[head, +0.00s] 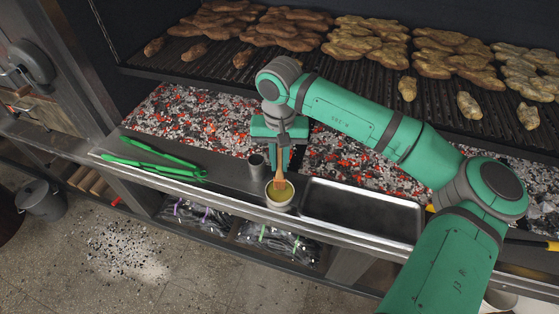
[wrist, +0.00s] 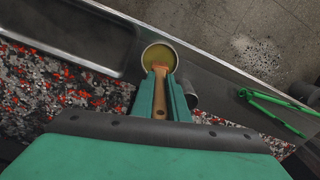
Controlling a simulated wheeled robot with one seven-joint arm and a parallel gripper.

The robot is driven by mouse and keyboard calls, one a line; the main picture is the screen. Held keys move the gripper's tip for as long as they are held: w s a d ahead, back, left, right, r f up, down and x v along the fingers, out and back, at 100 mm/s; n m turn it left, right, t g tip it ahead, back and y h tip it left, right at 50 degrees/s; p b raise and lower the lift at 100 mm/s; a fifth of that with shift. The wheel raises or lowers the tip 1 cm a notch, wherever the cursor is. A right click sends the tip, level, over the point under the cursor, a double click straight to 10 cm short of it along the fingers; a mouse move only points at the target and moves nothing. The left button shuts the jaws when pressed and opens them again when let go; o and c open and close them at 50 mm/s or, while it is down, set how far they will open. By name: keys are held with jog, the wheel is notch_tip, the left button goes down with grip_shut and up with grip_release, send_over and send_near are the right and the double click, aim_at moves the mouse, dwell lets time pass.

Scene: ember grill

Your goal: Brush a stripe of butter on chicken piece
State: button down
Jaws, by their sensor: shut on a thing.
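My gripper (head: 280,157) is shut on a wooden-handled brush (head: 279,181) and points down at the front ledge of the grill. The brush also shows between the fingers in the wrist view (wrist: 160,95). Its head is at a small white bowl of yellow butter (head: 280,194), over or in the butter; the bristle tips are hard to make out. The bowl also shows in the wrist view (wrist: 159,56). Several browned chicken pieces (head: 366,40) lie on the grate at the back, with smaller single pieces (head: 407,88) along its front edge.
Glowing coals (head: 190,115) lie between the ledge and the grate. Green tongs (head: 150,158) lie on the ledge at left. A small metal cup (head: 257,166) stands beside the bowl. An empty metal tray (head: 360,211) is at right. A bucket (head: 40,198) stands at far left.

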jog(key=shift+w+f, duration=0.15)
jog(key=shift+f, duration=0.35)
dwell(0.8)
jog(key=shift+a, duration=0.1)
jog(key=shift+d+r, duration=0.2)
jog(key=shift+r, duration=0.35)
jog(key=shift+a+r, duration=0.1)
jog(key=shift+r, duration=2.9)
